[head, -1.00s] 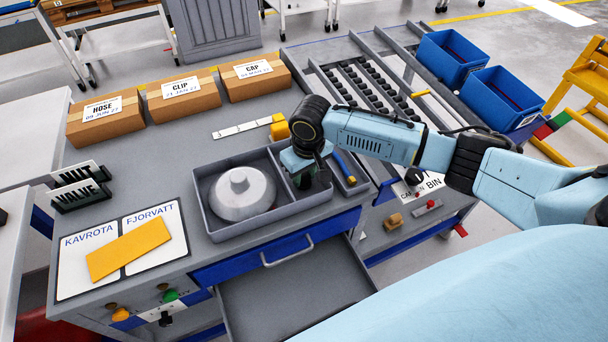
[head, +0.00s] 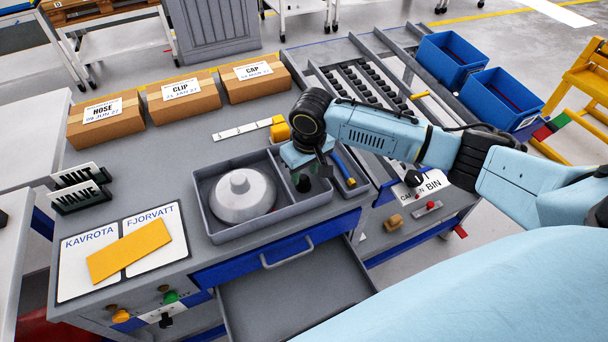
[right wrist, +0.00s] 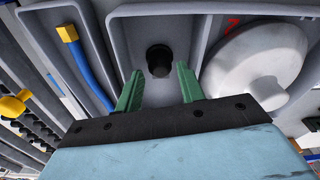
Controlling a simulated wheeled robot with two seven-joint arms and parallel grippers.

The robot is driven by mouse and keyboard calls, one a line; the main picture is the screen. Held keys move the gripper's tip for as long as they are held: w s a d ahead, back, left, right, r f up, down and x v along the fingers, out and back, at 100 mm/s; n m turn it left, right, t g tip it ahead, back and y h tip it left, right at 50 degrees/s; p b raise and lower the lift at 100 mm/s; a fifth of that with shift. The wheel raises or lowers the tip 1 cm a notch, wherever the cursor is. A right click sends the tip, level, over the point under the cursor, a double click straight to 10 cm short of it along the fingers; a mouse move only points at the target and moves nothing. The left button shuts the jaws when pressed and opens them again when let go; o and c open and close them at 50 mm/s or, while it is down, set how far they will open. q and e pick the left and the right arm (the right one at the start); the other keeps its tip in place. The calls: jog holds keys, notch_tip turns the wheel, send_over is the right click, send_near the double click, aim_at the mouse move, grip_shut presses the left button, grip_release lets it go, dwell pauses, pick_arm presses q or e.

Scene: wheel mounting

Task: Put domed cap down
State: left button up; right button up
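A small black cap (head: 303,183), seemingly the domed cap, stands in the narrow right compartment of the grey divided tray (head: 232,237). The cap also shows in the right wrist view (right wrist: 159,60), where its round end faces the camera. My right gripper (right wrist: 158,84) has its two green fingers apart, with nothing between their tips. In the head view the right gripper (head: 308,168) hangs just above the cap and partly hides that compartment. The cap appears free of the fingers. My left gripper is out of view.
A silver domed disc (head: 243,195) fills the tray's left compartment. A blue tool (head: 345,168) lies in the slim compartment at right. An open drawer (head: 295,300) is below the tray. Several cardboard boxes (head: 190,98) stand at the back.

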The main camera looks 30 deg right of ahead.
aim_at(307, 189)
notch_tip(307, 189, up, 9)
jog(key=s, duration=0.1)
jog(key=shift+r+p, duration=0.15)
jog(key=shift+p, duration=0.3)
jog(key=shift+d, duration=0.1)
